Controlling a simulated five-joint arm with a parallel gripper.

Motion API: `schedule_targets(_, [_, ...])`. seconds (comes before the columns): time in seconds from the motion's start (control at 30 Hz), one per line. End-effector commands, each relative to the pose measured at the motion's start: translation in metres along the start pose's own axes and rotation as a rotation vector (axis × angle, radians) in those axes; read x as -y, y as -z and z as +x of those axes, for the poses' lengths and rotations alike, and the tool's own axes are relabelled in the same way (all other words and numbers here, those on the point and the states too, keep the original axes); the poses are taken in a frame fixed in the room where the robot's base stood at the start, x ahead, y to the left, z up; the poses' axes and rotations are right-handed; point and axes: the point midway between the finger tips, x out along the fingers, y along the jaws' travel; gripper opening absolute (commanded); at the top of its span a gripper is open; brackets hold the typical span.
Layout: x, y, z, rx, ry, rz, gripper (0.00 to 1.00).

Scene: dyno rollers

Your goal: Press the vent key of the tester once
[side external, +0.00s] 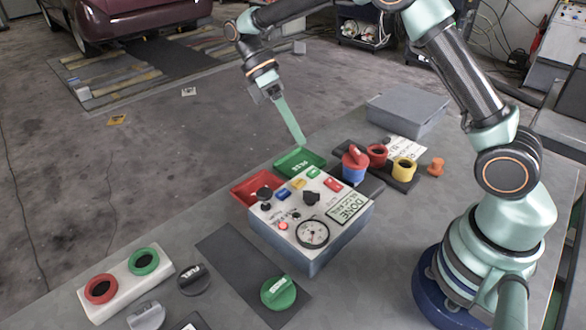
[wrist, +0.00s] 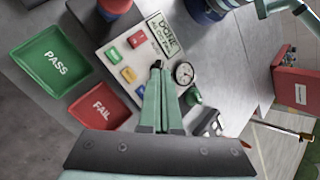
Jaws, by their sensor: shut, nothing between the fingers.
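The tester (side external: 335,235) is a grey box with a white top on the table. Its top carries a green key (side external: 313,172), a yellow key (side external: 298,183), a blue key (side external: 283,194) and a red key (side external: 333,184). I cannot read which key is marked vent. A round gauge (side external: 312,233), a black knob (side external: 310,198) and a display (side external: 347,209) reading DONE sit there too. My gripper (side external: 301,142) is shut and empty, raised above the table. In the wrist view its fingertips (wrist: 155,70) overlap the tester's top near the knob, hiding part of it.
A green PASS tray (wrist: 55,62) and a red FAIL tray (wrist: 103,108) lie beside the tester. Red and yellow rings (side external: 403,166) and a blue-and-red part (side external: 355,163) stand behind it. Dark and green caps (side external: 278,292) lie in front. A grey box (side external: 407,112) is farther back.

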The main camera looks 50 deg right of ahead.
Motion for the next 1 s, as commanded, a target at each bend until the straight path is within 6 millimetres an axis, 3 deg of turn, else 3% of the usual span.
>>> schedule_targets(0.27, [-0.004,0.004,0.007,0.000,0.000,0.001,0.00])
schedule_targets(0.7, [-0.029,0.026,0.052,0.001,0.001,0.001,0.00])
schedule_targets(1.0, [-0.039,0.035,0.068,-0.001,-0.001,0.001,0.00])
